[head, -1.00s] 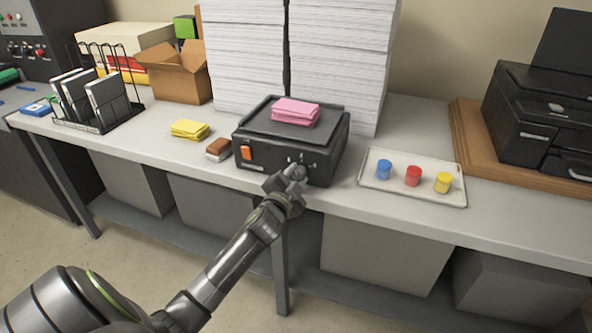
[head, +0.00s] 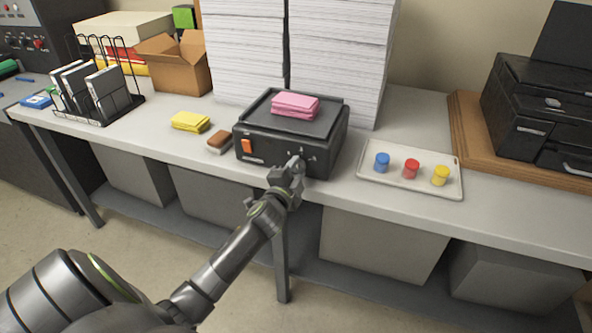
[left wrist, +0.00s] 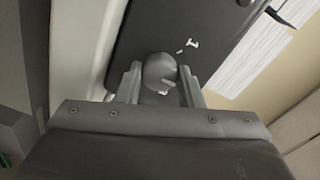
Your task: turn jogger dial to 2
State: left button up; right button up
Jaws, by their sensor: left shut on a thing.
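The jogger (head: 268,150) is a black box on the bench with an orange switch (head: 246,146) at the left of its front face. The dial (left wrist: 160,70) is a round grey knob in the left wrist view, with white marks on the panel beyond it. My left gripper (head: 294,166) is at the right part of the jogger's front, its fingers shut on both sides of the dial. The gripper hides most of the dial in the head view. I cannot read which number the dial points to. My right gripper is not in view.
A pink pad (head: 295,104) lies on top of the jogger. A tray (head: 408,189) with blue, red and yellow pots is to its right. A brown and white block (head: 219,142) and yellow pads (head: 190,121) are to its left. Tall paper stacks (head: 338,55) stand behind.

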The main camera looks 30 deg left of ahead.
pick_arm(q)
jog(key=o, duration=1)
jog(key=b+v, duration=0.2)
jog(key=v, duration=1.5)
jog(key=shift+s+d, duration=0.2)
jog(key=shift+f, duration=0.1)
